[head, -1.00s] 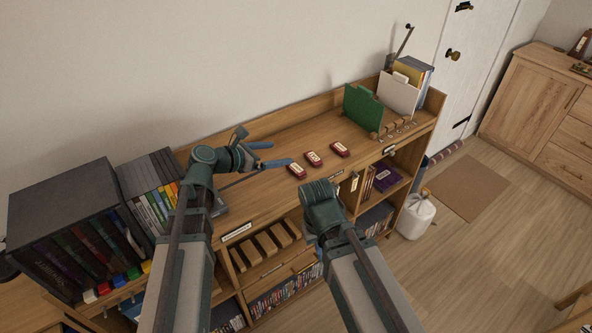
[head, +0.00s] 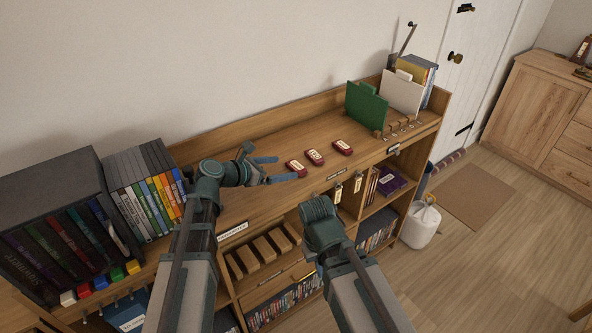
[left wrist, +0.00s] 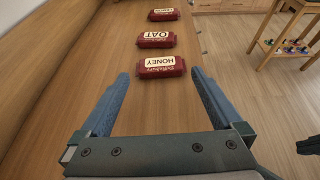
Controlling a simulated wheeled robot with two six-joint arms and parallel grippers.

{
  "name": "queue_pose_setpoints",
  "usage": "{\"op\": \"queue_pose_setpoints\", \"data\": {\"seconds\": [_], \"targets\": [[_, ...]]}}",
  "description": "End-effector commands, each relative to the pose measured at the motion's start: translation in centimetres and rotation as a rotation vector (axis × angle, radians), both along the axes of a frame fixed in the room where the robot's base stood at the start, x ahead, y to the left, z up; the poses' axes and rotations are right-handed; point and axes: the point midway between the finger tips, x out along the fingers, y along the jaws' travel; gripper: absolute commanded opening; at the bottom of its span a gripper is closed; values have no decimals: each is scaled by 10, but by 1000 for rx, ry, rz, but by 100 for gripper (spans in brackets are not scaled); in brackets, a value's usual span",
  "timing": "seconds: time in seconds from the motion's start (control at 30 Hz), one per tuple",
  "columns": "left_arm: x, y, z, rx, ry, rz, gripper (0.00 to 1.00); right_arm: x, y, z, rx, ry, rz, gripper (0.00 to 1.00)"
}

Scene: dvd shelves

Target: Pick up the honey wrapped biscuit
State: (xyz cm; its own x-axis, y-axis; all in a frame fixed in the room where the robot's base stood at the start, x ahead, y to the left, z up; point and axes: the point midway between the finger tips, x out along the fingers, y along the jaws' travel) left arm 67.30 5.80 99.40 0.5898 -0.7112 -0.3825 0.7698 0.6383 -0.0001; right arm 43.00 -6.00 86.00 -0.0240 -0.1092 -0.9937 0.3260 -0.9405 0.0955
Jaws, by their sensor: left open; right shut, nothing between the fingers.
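Three red wrapped biscuits lie in a row on the wooden shelf top. The honey biscuit (left wrist: 160,67), with a pale HONEY label, is the nearest to my left gripper in the left wrist view; it also shows in the head view (head: 296,168). The oat biscuit (left wrist: 156,40) lies just beyond it. A third biscuit (left wrist: 163,15) is farthest, its label hard to read. My left gripper (head: 288,168) is open, its blue fingers just short of the honey biscuit, with nothing between them. My right gripper is lower, in front of the shelf; its fingertips are hidden in the head view.
A green folder (head: 366,106) and white file holder (head: 401,92) stand at the shelf's right end. Upright cases (head: 146,200) and a dark box of books (head: 50,185) stand at left. A white bag (head: 420,227) sits on the floor. The shelf top around the biscuits is clear.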

Motion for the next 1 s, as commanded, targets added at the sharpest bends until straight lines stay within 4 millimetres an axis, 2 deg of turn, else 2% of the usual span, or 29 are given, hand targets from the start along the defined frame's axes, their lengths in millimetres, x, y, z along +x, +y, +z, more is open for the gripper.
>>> {"op": "queue_pose_setpoints", "data": {"seconds": [0.3,0.6,0.9,0.97,1.0], "targets": [[30,-35,-21,-1,0,-3,100,0,0,-21,0,0,0,0],[33,-40,-21,0,0,0,100,0,0,-21,0,0,0,0],[32,-39,-21,0,0,0,46,0,0,-21,0,0,0,0],[32,-39,-21,0,0,0,35,0,0,-21,0,0,0,0],[32,-39,-21,0,0,0,34,0,0,-21,0,0,0,0]]}}
